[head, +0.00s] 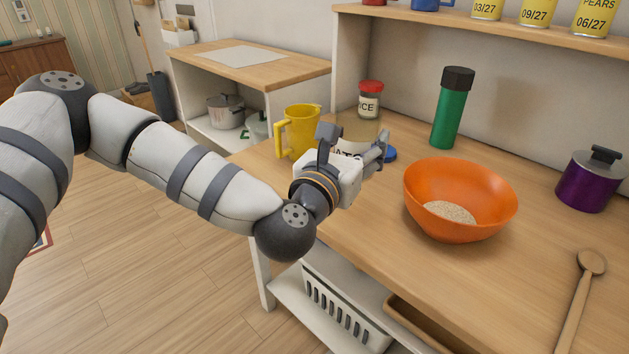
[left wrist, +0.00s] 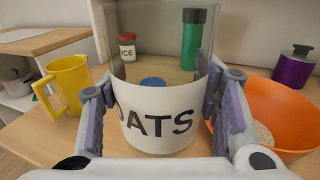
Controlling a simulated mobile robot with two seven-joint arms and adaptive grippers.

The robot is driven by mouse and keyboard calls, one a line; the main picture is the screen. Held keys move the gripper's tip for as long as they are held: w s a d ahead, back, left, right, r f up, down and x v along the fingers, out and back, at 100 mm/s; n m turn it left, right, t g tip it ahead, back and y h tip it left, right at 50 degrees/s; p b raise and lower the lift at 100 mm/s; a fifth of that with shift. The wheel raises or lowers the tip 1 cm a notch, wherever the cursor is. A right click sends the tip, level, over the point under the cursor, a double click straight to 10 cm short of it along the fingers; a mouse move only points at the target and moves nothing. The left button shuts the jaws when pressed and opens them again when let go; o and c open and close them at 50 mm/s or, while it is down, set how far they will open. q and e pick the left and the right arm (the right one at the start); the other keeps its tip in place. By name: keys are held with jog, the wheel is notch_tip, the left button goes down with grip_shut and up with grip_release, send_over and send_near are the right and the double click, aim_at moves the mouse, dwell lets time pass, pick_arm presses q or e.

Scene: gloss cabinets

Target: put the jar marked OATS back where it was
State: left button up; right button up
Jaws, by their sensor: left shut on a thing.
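The OATS jar (head: 357,127) is a clear jar with a white label; its label (left wrist: 160,120) fills the middle of the left wrist view. It looks upright, with nothing visible in its clear part. My left gripper (head: 370,160) is shut around it, with one finger pad on each side in the left wrist view (left wrist: 162,112). Whether its base touches the table cannot be told. A blue lid (head: 389,154) lies on the table behind it, also seen through the glass (left wrist: 152,82). My right gripper is not in view.
An orange bowl (head: 460,180) with pale grains stands right of the jar. A yellow jug (head: 299,132) is left, a red-lidded jar (head: 370,98) and green bottle (head: 453,110) behind. A purple pot (head: 590,180) and wooden spoon (head: 582,295) are farther right. A shelf (head: 480,24) runs above.

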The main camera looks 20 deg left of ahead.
pick_arm(q)
jog(key=w+a+f, duration=0.1)
jog(key=w+f, duration=0.2)
jog(key=w, duration=0.1)
jog(key=w+a+f+b, duration=0.1)
jog(key=w+f, duration=0.2)
jog(key=w, duration=0.2)
jog(key=w+a+f+b, duration=0.1)
jog(key=w+a+f, duration=0.1)
jog(key=w+f, duration=0.2)
jog(key=shift+w, duration=0.15)
notch_tip(320, 180, down, 3)
jog(key=shift+w+f+b, duration=0.15)
jog(key=shift+f+b, duration=0.05)
jog(key=shift+b, duration=0.15)
jog(key=shift+r, duration=0.1)
jog(key=o, duration=1)
jog(key=shift+f, duration=0.25)
jog(key=o, duration=0.4)
jog(key=shift+c, duration=0.2)
jog(key=shift+r, duration=0.1)
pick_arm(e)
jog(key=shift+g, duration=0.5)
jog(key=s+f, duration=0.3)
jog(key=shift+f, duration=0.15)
